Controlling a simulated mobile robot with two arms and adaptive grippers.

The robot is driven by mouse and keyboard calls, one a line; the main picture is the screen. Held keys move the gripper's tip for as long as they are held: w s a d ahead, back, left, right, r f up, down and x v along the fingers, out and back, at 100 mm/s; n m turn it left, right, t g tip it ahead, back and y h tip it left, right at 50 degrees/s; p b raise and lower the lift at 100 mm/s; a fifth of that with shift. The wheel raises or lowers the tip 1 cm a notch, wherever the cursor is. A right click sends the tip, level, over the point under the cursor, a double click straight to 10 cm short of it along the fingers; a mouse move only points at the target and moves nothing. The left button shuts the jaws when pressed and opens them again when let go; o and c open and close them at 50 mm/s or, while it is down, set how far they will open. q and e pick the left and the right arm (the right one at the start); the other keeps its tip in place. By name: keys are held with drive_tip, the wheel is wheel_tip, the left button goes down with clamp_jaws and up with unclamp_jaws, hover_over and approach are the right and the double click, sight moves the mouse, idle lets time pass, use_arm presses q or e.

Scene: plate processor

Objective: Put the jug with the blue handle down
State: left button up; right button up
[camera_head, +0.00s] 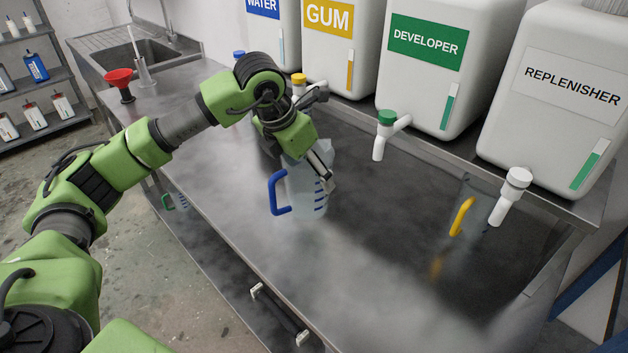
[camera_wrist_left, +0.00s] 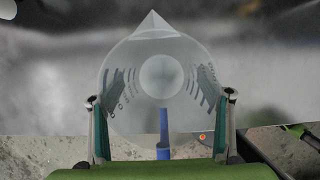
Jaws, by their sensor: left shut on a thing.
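The jug with the blue handle (camera_head: 306,190) is translucent with blue graduation marks. It is upright at the steel counter (camera_head: 370,270), near its front edge; I cannot tell whether its base touches the surface. Its blue handle (camera_head: 274,193) points toward the front left. My left gripper (camera_head: 327,176) is shut on the jug's body from above. In the left wrist view the jug (camera_wrist_left: 160,75) sits between the two fingers (camera_wrist_left: 160,110), its spout pointing away and its blue handle (camera_wrist_left: 164,130) toward the palm. My right gripper is not in view.
Large tanks labelled WATER, GUM (camera_head: 328,50), DEVELOPER (camera_head: 430,60) and REPLENISHER (camera_head: 550,100) line the back, with taps. A red funnel (camera_head: 120,80) is near the sink (camera_head: 135,52). The counter's front middle is clear.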

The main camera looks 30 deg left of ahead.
use_arm(q)
drive_tip(key=w+f, duration=0.2)
drive_tip(key=f, duration=0.1)
drive_tip(key=shift+w+f+p, duration=0.1)
drive_tip(key=shift+w+p, duration=0.2)
drive_tip(key=shift+p, duration=0.1)
drive_tip(key=f, duration=0.3)
drive_tip(key=shift+w+f+p, duration=0.25)
drive_tip(key=shift+f+p, duration=0.05)
drive_tip(key=shift+p, duration=0.05)
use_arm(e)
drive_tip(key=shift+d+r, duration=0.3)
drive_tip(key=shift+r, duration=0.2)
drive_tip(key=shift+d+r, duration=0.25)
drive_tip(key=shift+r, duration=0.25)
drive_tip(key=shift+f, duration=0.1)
use_arm(q)
drive_tip(key=shift+f+b, duration=0.2)
drive_tip(key=shift+b, duration=0.1)
drive_tip(key=o, duration=1.3)
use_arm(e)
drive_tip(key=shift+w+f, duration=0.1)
use_arm(q)
drive_tip(key=shift+r, duration=0.1)
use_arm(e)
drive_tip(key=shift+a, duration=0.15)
